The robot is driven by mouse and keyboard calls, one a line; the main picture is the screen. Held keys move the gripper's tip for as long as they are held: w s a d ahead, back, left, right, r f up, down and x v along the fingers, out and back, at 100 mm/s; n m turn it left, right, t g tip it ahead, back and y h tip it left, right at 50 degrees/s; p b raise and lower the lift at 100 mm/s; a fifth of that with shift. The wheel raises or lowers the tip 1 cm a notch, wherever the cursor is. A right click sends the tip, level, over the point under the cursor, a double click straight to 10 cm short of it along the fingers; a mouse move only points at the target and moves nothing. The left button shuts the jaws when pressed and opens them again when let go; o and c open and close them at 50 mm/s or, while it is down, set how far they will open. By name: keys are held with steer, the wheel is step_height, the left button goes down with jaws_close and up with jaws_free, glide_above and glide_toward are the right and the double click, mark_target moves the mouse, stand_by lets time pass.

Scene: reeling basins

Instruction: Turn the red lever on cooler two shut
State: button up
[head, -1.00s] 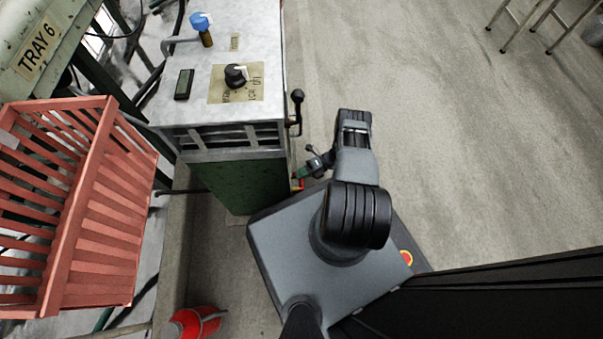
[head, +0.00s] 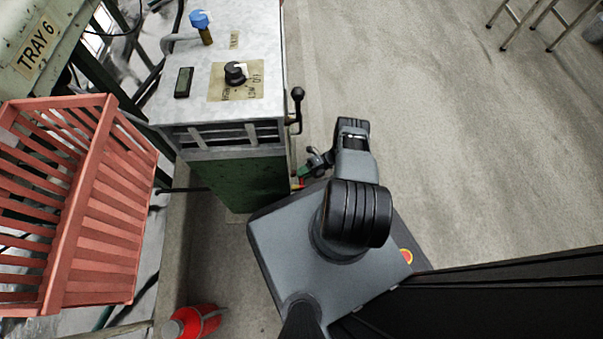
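The cooler (head: 233,125) is a grey-topped, green-sided cabinet at upper centre; I see no number on it. A small red piece (head: 296,186), probably the red lever, shows low at its right side. It is tiny and partly hidden, so its angle is unclear. My gripper (head: 309,168) is at the end of my arm, just above and right of the red piece, close to the cooler's right side. A small green part shows by the fingers. I cannot tell whether the gripper touches the lever or how far its fingers are apart.
A black-knobbed crank (head: 297,96) sticks out from the cooler's right side above my gripper. A dial (head: 236,72) and a blue-capped valve (head: 200,20) are on top. A red slatted crate (head: 95,215) stands left, a red container (head: 203,320) below.

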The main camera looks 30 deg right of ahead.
steer(key=o, duration=0.4)
steer(key=shift+a, duration=0.1)
steer(key=shift+c, duration=0.2)
steer(key=shift+d+r, duration=0.25)
steer(key=shift+d, duration=1.65)
steer(key=shift+d+r, duration=0.2)
steer(key=shift+d, duration=1.65)
